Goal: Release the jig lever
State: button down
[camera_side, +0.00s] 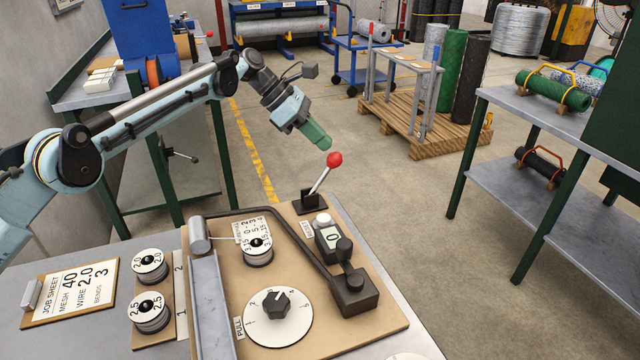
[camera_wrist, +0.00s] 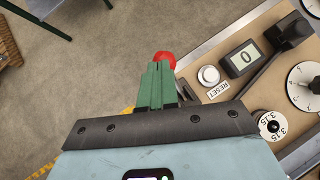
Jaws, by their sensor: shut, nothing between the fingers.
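A lever with a red ball knob (camera_side: 335,159) stands tilted up and to the right from a black base at the back edge of the tan jig board (camera_side: 384,329). The red knob also shows in the wrist view (camera_wrist: 164,58), just beyond my fingertips and partly covered by them. My gripper (camera_side: 322,142) has green fingers, shut and empty, pointing down and right. In the side view it is close above and left of the knob, with a small gap.
Beside the lever are a white reset button (camera_side: 322,219) and a counter (camera_side: 331,237) reading 0. A black bent arm (camera_side: 300,250) crosses the board past a wire spool (camera_side: 257,248) and a dial (camera_side: 278,316). Open floor lies behind the board.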

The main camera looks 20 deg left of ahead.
jog(key=shift+w+d, duration=0.1)
dwell(0.6)
jog(key=v, duration=1.2)
